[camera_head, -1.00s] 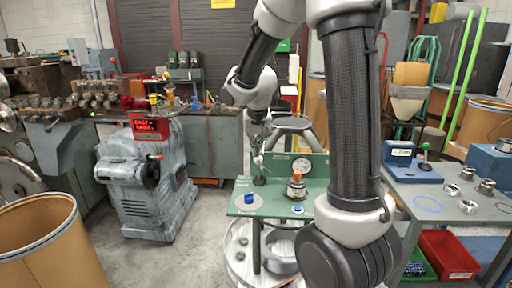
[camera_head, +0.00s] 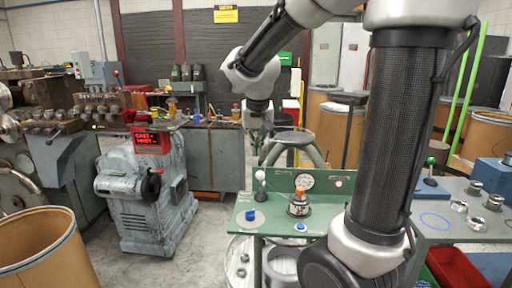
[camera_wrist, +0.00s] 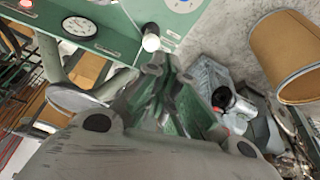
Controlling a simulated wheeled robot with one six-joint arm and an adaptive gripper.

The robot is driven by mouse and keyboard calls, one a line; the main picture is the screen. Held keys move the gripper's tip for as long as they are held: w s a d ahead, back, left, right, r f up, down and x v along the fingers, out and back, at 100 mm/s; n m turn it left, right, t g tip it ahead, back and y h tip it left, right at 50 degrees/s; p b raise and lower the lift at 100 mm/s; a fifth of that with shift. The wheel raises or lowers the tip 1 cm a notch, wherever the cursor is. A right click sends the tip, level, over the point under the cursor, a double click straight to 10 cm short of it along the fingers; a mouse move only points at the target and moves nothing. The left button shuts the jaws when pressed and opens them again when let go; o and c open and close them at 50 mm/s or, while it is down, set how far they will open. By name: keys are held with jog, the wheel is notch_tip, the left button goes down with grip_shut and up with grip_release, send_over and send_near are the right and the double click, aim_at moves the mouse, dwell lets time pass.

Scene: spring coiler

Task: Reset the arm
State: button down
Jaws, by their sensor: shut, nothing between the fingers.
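My gripper (camera_head: 260,128) hangs at the end of my arm above the back left part of the green bench (camera_head: 328,218). Its fingers (camera_wrist: 160,78) look shut and empty in the wrist view. Below it in the head view a lever with a white ball knob (camera_head: 260,175) stands on the bench, apart from the gripper. The white knob (camera_wrist: 151,40) shows just beyond the fingers in the wrist view.
The bench carries an orange-topped fixture (camera_head: 299,203), a blue knob (camera_head: 250,215) and a dial gauge (camera_head: 304,181). A grey machine (camera_head: 145,190) and a brown drum (camera_head: 45,245) stand left. A side table (camera_head: 440,220) with metal parts is right. The floor between is clear.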

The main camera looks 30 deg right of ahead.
dwell(0.4)
jog(key=s+d+r+n+y, duration=0.1)
jog(key=s+n, duration=0.3)
jog(key=s, duration=1.7)
jog(key=shift+s+n+t+y, duration=0.3)
jog(key=shift+s+y, duration=0.05)
jog(key=shift+y, duration=0.05)
